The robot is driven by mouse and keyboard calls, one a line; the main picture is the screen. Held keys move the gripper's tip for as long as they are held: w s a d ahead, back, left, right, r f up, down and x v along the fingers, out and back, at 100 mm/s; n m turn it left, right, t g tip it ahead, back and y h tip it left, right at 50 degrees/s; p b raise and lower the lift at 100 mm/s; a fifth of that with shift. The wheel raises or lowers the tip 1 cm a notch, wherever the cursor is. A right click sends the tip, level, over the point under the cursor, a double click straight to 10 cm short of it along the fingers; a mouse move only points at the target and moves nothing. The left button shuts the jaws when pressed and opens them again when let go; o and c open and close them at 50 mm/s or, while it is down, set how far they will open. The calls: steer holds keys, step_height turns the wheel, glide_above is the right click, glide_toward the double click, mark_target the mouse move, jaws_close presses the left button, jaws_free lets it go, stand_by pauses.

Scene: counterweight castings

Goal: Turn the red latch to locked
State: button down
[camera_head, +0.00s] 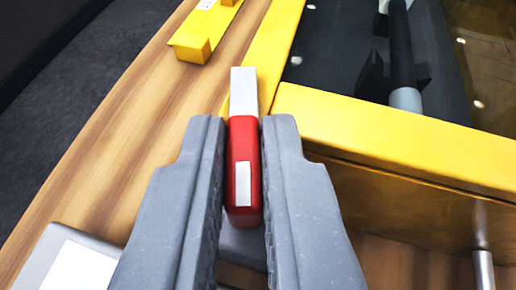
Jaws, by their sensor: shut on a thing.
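The red latch (244,150) is a red block with a white stripe on its top and a pale grey end piece pointing away from me. My gripper (243,160) has its two grey fingers on either side of the red part, shut on it. The latch lies beside the corner of a yellow frame (380,135). Its lower end sits over a grey part that is mostly hidden between the fingers. No lock marking is readable in this view.
The yellow frame surrounds a dark opening with a dark cylinder (400,45) inside, at right. A yellow block (193,50) lies on the wooden surface (120,130) at upper left. A grey piece with a white label (80,268) is at lower left. A metal post (483,270) stands at lower right.

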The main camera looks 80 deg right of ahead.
steer(key=shift+w+a+p, duration=0.15)
steer(key=shift+a+p, duration=0.4)
steer(key=shift+p, duration=1.75)
steer(key=shift+f+g+p, duration=0.3)
steer(key=shift+p, duration=0.55)
steer(key=shift+d, duration=0.1)
steer(key=c, duration=1.5)
jaws_free()
steer(key=shift+d+m, duration=0.2)
steer(key=shift+m, duration=0.1)
steer(key=shift+b+v, duration=1.1)
steer(key=shift+v, duration=2.65)
steer(key=shift+a, duration=0.1)
